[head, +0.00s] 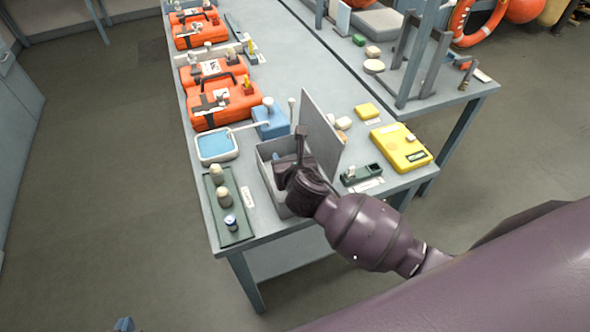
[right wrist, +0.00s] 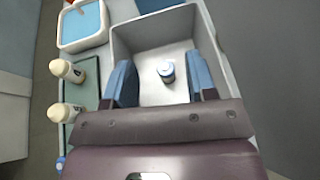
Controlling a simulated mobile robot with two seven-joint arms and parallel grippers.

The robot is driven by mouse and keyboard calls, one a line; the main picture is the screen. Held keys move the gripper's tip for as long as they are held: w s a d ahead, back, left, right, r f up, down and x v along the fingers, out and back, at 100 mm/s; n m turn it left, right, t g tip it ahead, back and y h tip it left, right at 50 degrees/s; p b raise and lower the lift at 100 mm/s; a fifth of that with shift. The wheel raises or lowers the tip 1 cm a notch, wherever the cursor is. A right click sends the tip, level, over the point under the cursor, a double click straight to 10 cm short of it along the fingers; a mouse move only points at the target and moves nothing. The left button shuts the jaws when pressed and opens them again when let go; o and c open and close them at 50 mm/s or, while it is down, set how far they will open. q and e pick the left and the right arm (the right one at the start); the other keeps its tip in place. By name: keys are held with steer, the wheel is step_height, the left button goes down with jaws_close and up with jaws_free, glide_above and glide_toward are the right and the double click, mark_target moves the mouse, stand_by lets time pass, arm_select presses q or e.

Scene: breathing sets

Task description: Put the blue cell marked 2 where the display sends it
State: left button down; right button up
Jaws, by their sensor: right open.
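A blue-and-white cell (right wrist: 166,72) stands inside the open grey box (right wrist: 150,40), seen between my fingers in the right wrist view. My right gripper (right wrist: 161,82) is open above it, with one blue finger on each side and no contact visible. In the head view the right gripper (head: 286,172) reaches into the grey box (head: 264,150) and hides its inside. Another blue-and-white cell (head: 231,222) stands at the near end of the green tray (head: 238,238). No number is legible on either cell. Only a blue tip of my left gripper (head: 123,325) shows at the bottom edge.
Two beige-topped cells (head: 217,174) stand on the green tray. The box's raised lid (head: 321,135) stands right of my gripper. A blue-lined white dish (head: 216,146), orange cases (head: 218,100), a dark green holder (head: 362,174) and a yellow unit (head: 400,148) with a small dark panel surround it.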

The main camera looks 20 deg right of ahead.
steer(key=v, duration=0.7)
steer(key=shift+s, duration=0.25)
